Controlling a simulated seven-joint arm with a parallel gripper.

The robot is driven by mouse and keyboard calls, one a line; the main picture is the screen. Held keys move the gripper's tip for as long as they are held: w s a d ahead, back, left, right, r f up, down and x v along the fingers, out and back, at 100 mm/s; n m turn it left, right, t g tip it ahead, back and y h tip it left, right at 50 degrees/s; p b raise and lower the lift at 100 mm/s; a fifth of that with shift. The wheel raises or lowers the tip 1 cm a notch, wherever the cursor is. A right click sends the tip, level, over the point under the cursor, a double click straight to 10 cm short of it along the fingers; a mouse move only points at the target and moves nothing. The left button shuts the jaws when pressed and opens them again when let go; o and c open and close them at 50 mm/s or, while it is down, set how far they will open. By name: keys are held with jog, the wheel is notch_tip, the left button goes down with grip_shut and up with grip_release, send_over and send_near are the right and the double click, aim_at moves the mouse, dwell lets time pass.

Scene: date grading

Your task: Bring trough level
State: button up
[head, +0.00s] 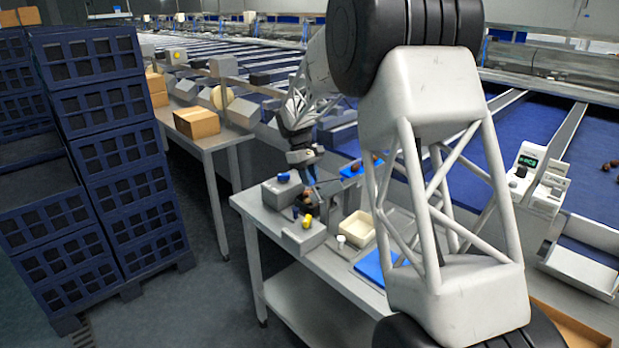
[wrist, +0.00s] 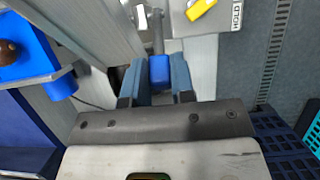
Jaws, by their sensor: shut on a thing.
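My gripper (wrist: 158,62) is shut on a blue grip (wrist: 159,74) at the end of a grey lever (wrist: 157,32); one blue finger lies on each side of it. In the head view my gripper (head: 309,181) is over the bench's left end, and the grip is too small to make out there. A small blue trough (head: 351,170) is to the right of my gripper in the head view. What looks like the same trough (wrist: 36,58) is at the left of the wrist view, with a brown date in it. I cannot tell its exact tilt.
A yellow knob (wrist: 199,8) sits beside a HOLD label (wrist: 236,12). A cream tray (head: 357,229) and a small white pot (head: 341,241) stand on the bench. Dark blue crates (head: 120,150) are stacked at left, with open floor between.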

jog(key=shift+s+d+r, duration=0.15)
grip_shut()
jog(key=shift+s+d+r+t+y, duration=0.3)
jog(key=shift+s+d+t+y, duration=0.05)
jog(key=shift+t+y, duration=0.35)
jog(key=shift+s+d+r+t+y, duration=0.3)
jog(key=shift+s+d+t+y, duration=0.3)
jog(key=shift+t+y, duration=0.2)
jog(key=shift+s+d+r+t+y, duration=0.15)
jog(key=shift+s+d+t+y, duration=0.6)
jog(key=shift+t+y, duration=0.25)
jog(key=shift+s+d, duration=0.3)
jog(key=o, duration=0.9)
grip_release()
